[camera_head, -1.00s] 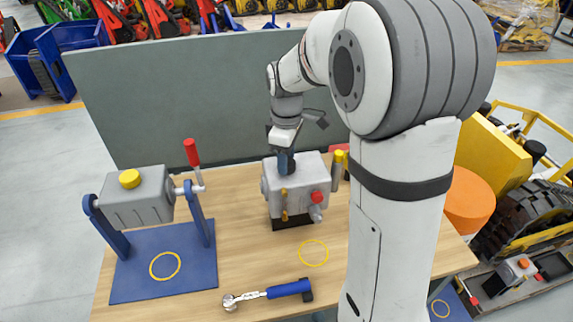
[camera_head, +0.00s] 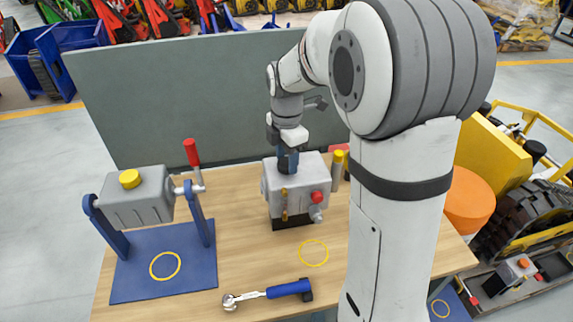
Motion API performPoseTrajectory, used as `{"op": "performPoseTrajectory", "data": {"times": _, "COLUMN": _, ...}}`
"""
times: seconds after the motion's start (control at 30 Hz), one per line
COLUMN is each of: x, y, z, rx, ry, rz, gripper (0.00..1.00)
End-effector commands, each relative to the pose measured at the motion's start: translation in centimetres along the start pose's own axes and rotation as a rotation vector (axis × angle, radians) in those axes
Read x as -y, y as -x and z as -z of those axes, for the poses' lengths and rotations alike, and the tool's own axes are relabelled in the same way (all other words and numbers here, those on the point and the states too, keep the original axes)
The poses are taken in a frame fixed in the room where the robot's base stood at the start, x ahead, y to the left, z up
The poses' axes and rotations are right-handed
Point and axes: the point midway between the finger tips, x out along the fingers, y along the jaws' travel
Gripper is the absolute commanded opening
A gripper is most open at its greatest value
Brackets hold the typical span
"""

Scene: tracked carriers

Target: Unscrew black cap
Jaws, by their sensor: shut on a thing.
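The black cap (camera_head: 289,170) sits on top of the grey box (camera_head: 297,201) near the middle of the wooden table. Most of the cap is hidden behind the fingers. My gripper (camera_head: 287,163) points straight down over the box, with its blue fingers shut on the black cap. The cap appears to be on the box's top face; whether its thread is loose cannot be told.
A grey box with a yellow cap (camera_head: 130,178) hangs in a blue stand with a red-handled lever (camera_head: 191,153) at the left. A blue-handled ratchet (camera_head: 268,293) lies at the front. A grey-green panel (camera_head: 170,90) stands behind. Clear wood surrounds the yellow ring (camera_head: 313,253).

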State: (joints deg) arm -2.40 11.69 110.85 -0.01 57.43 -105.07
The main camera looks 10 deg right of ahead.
Motion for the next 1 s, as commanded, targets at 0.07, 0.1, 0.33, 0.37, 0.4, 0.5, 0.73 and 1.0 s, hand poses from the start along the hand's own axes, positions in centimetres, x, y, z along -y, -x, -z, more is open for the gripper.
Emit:
{"op": "performPoseTrajectory", "data": {"times": 0.07, "x": 0.03, "y": -0.07, "z": 0.01, "rx": 0.000, "ry": 0.021, "rz": 0.002, "gripper": 0.27}}
{"op": "performPoseTrajectory", "data": {"times": 0.1, "x": 0.04, "y": -0.07, "z": 0.01, "rx": 0.000, "ry": 0.024, "rz": 0.002, "gripper": 0.27}}
{"op": "performPoseTrajectory", "data": {"times": 0.33, "x": 0.04, "y": -0.08, "z": 0.01, "rx": 0.000, "ry": 0.029, "rz": 0.002, "gripper": 0.27}}
{"op": "performPoseTrajectory", "data": {"times": 0.37, "x": 0.04, "y": -0.08, "z": 0.01, "rx": 0.000, "ry": 0.040, "rz": 0.002, "gripper": 0.27}}
{"op": "performPoseTrajectory", "data": {"times": 0.4, "x": 0.04, "y": -0.08, "z": 0.01, "rx": -0.001, "ry": 0.066, "rz": 0.002, "gripper": 0.27}}
{"op": "performPoseTrajectory", "data": {"times": 0.5, "x": 0.04, "y": -0.08, "z": 0.01, "rx": -0.001, "ry": 0.182, "rz": 0.002, "gripper": 0.27}}
{"op": "performPoseTrajectory", "data": {"times": 0.73, "x": 0.05, "y": -0.09, "z": 0.01, "rx": -0.001, "ry": 0.496, "rz": 0.002, "gripper": 0.27}}
{"op": "performPoseTrajectory", "data": {"times": 1.0, "x": 0.06, "y": -0.10, "z": 0.01, "rx": -0.002, "ry": 0.818, "rz": 0.002, "gripper": 0.27}}
